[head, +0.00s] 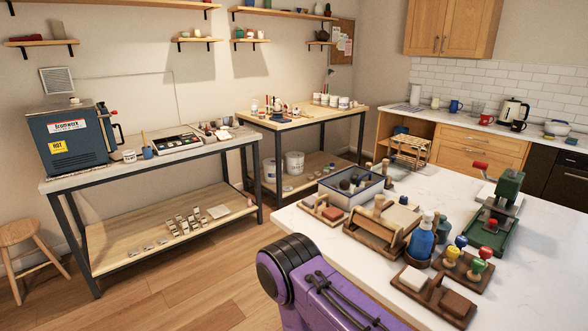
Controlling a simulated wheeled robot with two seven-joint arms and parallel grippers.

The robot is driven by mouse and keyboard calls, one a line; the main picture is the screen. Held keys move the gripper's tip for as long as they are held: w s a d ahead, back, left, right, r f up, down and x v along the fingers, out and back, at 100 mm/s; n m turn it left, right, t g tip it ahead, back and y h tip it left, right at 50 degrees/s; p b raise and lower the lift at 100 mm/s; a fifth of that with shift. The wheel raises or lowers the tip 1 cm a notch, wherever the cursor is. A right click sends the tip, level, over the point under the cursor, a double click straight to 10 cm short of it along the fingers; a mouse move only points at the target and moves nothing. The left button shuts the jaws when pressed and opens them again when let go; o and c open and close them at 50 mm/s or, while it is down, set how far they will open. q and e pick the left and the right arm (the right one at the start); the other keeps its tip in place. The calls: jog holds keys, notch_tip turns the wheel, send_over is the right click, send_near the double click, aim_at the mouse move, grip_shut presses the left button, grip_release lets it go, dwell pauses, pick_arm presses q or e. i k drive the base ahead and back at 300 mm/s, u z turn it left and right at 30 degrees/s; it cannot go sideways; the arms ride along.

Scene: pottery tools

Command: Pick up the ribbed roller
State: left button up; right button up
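I cannot pick out the ribbed roller with certainty; the tools on the white table (540,285) are small in the head view. A wooden stand (372,236) with short upright wooden pieces is near the table's left side. Behind it a grey-blue tray (338,197) holds dark rounded items and a light piece. A purple arm link of mine (325,302) rises at the bottom middle, in front of the table's near left edge. Neither of my grippers shows, so what they hold is hidden.
Blue bottles (421,243), a rack of coloured-knob tools (462,262), a wooden tray with blocks (432,297) and a green press (500,212) crowd the table. Its front right is clear. Two workbenches, one with a blue kiln (68,138), stand along the back wall.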

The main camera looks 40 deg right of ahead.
aim_at(385, 160)
jog(key=u, duration=0.4)
jog(key=i, duration=3)
jog(key=z, duration=3.9)
